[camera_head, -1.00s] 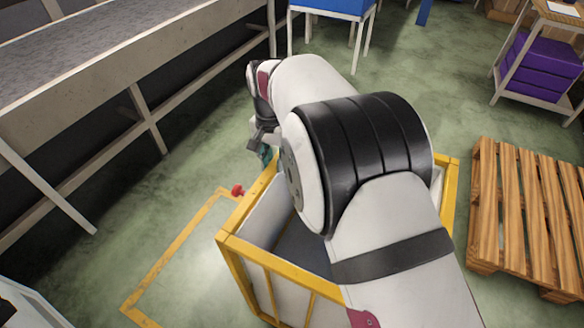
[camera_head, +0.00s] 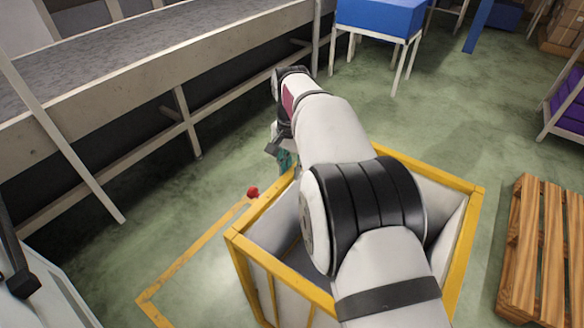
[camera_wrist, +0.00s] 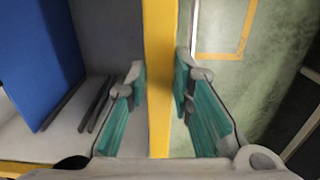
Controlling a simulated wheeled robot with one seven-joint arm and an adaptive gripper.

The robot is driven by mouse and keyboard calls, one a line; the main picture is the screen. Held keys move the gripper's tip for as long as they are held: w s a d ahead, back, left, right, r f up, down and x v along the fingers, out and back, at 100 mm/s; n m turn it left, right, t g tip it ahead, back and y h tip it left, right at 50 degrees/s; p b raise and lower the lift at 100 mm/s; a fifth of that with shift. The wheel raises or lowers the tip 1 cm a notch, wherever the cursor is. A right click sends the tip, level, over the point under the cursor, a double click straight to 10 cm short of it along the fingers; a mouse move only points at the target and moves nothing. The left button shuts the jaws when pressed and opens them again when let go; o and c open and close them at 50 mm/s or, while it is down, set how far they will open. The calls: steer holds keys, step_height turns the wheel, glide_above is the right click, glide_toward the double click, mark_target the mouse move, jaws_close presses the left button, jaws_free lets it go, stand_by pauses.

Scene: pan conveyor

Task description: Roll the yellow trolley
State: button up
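The yellow trolley (camera_head: 262,222) is an open bin with a yellow frame and pale side panels. It stands upright on the floor in front of me in the head view. My arm reaches over it and hides much of its inside and far rim. In the wrist view a yellow rim bar (camera_wrist: 160,30) runs between the teal fingers of my gripper (camera_wrist: 161,85). The fingertips sit close against both sides of the bar, so the gripper looks shut on it. In the head view the gripper (camera_head: 285,158) is at the trolley's far left side, partly hidden.
A long conveyor (camera_head: 150,68) runs along the left. A yellow floor outline (camera_head: 195,246) and a red knob (camera_head: 252,192) lie left of the trolley. A blue-topped stand (camera_head: 380,15) is at the back, a wooden pallet (camera_head: 524,255) at the right. Green floor is clear between them.

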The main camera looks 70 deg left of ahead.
steer(key=o, duration=0.4)
steer(key=shift+r, duration=0.1)
step_height(320, 180, up, 7)
steer(key=shift+r, duration=0.15)
stand_by(0.4)
